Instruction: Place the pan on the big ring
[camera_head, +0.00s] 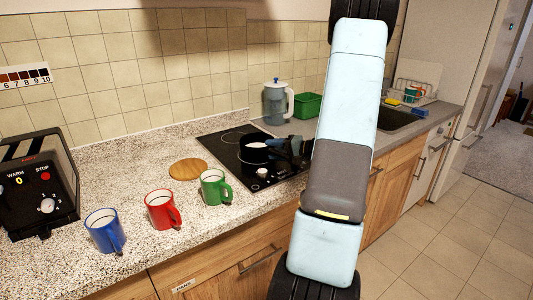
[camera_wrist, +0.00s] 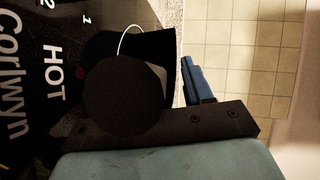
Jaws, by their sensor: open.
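The pan (camera_head: 255,152), small and dark with a pale rim, stands upright on or just above the black hob (camera_head: 225,151) in the head view. My gripper (camera_head: 279,146) is open at the pan's right side, where its handle would be; contact cannot be told. A ring outline (camera_head: 232,138) shows on the hob behind and left of the pan. Any ring under the pan is hidden. In the wrist view, a blue-grey finger (camera_wrist: 197,80) shows beside a dark shape with a thin pale arc, probably the pan; it is too dark to be sure.
Green (camera_head: 215,188), red (camera_head: 162,210) and blue (camera_head: 104,231) mugs stand left of the hob, near a round wooden board (camera_head: 188,169). A jug (camera_head: 276,103) and green tub (camera_head: 307,106) stand behind. A toaster (camera_head: 37,185) is at far left.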

